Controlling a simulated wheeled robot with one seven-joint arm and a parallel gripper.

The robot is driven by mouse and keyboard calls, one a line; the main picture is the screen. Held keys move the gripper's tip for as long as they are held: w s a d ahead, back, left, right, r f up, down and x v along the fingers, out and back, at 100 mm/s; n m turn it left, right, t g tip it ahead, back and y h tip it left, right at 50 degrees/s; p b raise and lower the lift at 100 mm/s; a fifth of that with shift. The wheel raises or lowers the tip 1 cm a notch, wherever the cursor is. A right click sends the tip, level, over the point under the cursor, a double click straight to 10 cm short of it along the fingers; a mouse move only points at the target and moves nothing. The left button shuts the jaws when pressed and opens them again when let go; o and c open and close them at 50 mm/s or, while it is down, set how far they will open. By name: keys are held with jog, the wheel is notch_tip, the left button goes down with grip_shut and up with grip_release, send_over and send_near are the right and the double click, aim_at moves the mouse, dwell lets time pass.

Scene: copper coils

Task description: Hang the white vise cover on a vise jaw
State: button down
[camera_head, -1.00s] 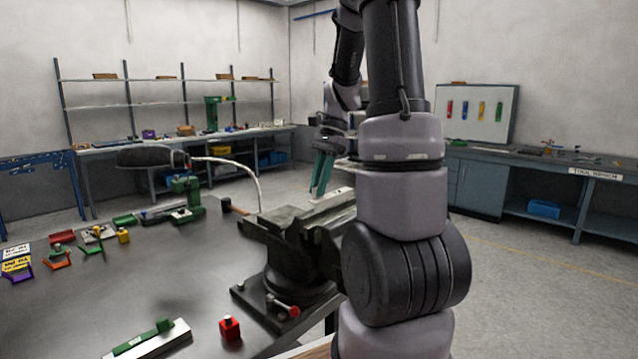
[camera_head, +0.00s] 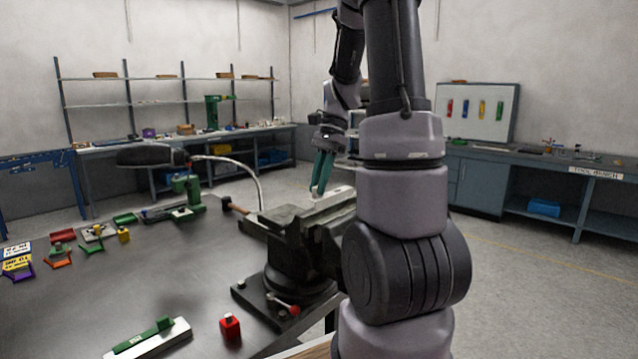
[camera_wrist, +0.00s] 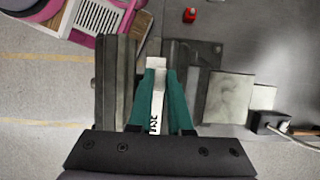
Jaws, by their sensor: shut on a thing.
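My gripper (camera_head: 317,192) has teal fingers pointing down over the vise (camera_head: 290,235) on the grey bench. In the wrist view, my gripper (camera_wrist: 158,78) is shut on the white vise cover (camera_wrist: 157,106), a narrow white strip with dark lettering along it. The cover lies lengthwise between the fingers. The vise's dark jaw bars (camera_wrist: 117,82) show to the left of it, and more of the vise lies to its right. Whether the cover touches a jaw cannot be told. My arm hides the vise's right part in the head view.
Coloured covers and small parts, including an orange one (camera_head: 58,262), lie at the bench's left. A red block (camera_head: 230,327) and a white-and-green piece (camera_head: 148,338) lie near the front.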

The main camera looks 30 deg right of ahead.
jog(key=shift+f, duration=1.35)
dwell(1.5)
jog(key=c, duration=0.8)
grip_release()
jog(key=shift+o, duration=0.2)
jog(key=shift+r, duration=0.1)
jog(key=shift+r, duration=3.9)
jog(key=s+a+r+n+t+h, duration=0.2)
jog(key=s+a+r+n+t, duration=0.6)
jog(key=s+a+n, duration=0.2)
jog(key=shift+s+a+r+t, duration=0.2)
jog(key=shift+s+a+t, duration=0.3)
jog(key=shift+s, duration=0.6)
